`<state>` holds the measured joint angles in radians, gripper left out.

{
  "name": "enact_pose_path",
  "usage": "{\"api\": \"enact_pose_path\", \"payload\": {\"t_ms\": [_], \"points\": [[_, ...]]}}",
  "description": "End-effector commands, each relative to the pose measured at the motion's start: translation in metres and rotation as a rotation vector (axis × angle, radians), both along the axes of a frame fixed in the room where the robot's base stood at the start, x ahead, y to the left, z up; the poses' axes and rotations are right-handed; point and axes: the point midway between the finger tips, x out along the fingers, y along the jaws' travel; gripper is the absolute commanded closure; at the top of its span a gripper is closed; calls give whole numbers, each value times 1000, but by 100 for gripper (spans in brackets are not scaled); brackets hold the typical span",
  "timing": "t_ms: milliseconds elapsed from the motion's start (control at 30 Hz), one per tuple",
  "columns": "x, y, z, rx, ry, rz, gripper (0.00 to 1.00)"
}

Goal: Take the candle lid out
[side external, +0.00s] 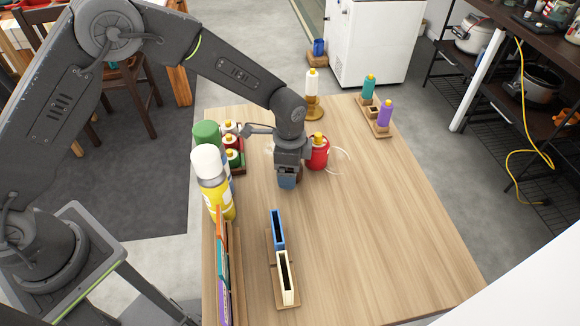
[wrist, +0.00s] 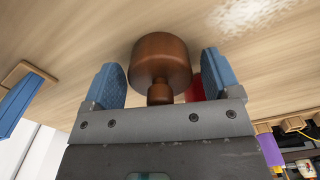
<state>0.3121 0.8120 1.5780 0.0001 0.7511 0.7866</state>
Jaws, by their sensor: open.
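A brown, copper-coloured round piece with a small knob (wrist: 160,62), which looks like the candle lid, shows in the wrist view. Its knob points toward my gripper. My gripper (wrist: 160,76) is open, with one blue finger on each side of this piece and a visible gap on both sides. In the side view my gripper (side external: 288,181) is low over the table, pointing down, and hides the brown piece. I cannot tell what the piece rests on or in.
A red bottle (side external: 318,153) stands just right of my gripper, by a clear round item. Several bottles in a rack (side external: 240,169) and a yellow can (side external: 217,200) are left. A blue-and-cream slotted holder (side external: 279,240) stands in front. The table's right front (side external: 390,250) is clear.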

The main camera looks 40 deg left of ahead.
Motion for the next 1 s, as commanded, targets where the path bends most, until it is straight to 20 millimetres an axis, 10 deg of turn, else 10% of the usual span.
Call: {"api": "enact_pose_path", "payload": {"t_ms": [467,1000], "points": [[0,0,1,0,0,0,60],[1,0,26,-2,-3,0,61]]}}
